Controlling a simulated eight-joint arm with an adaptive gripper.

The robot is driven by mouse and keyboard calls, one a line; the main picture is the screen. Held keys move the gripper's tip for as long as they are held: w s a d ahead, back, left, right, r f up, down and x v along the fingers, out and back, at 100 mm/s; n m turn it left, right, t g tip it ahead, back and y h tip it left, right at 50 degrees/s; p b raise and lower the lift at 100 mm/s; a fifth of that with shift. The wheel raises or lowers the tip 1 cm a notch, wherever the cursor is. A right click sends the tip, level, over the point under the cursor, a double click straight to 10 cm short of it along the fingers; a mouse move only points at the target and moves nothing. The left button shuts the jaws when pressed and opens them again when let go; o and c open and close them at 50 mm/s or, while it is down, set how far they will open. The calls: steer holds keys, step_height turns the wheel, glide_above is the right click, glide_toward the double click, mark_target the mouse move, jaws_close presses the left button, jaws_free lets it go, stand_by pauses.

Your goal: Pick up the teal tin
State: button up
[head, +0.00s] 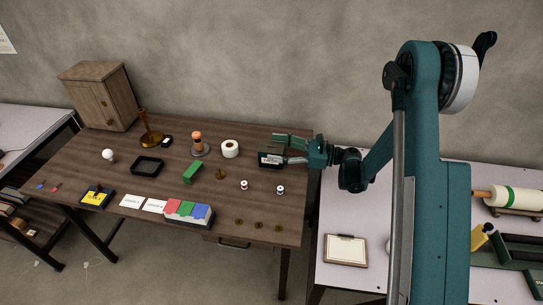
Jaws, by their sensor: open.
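My gripper (281,148) is over the right end of the brown desk, its fingers pointing left and apart. A small dark box with a pale label (270,159) sits just below and beside the fingertips; whether they touch it cannot be told. I cannot make out a clearly teal tin on the desk. Part of the area by the fingers is hidden by my gripper.
On the brown desk (115,180) are a black tray (147,166), a white tape roll (230,148), a brass stand (150,137), two small white spools and a box of coloured cards (188,212). A wooden cabinet (100,95) stands at the back left. A clipboard (345,251) lies on the right table.

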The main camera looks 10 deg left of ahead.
steer(key=shift+a, duration=1.25)
steer(key=shift+a, duration=0.15)
steer(key=shift+a+f+b, duration=0.15)
steer(key=shift+a+b, duration=0.3)
steer(key=shift+a, duration=0.8)
steer(key=shift+a+f+b, duration=0.1)
steer(key=shift+a+b, duration=0.3)
steer(key=shift+a, duration=0.85)
steer(key=shift+c, duration=0.5)
steer(key=c, duration=0.9)
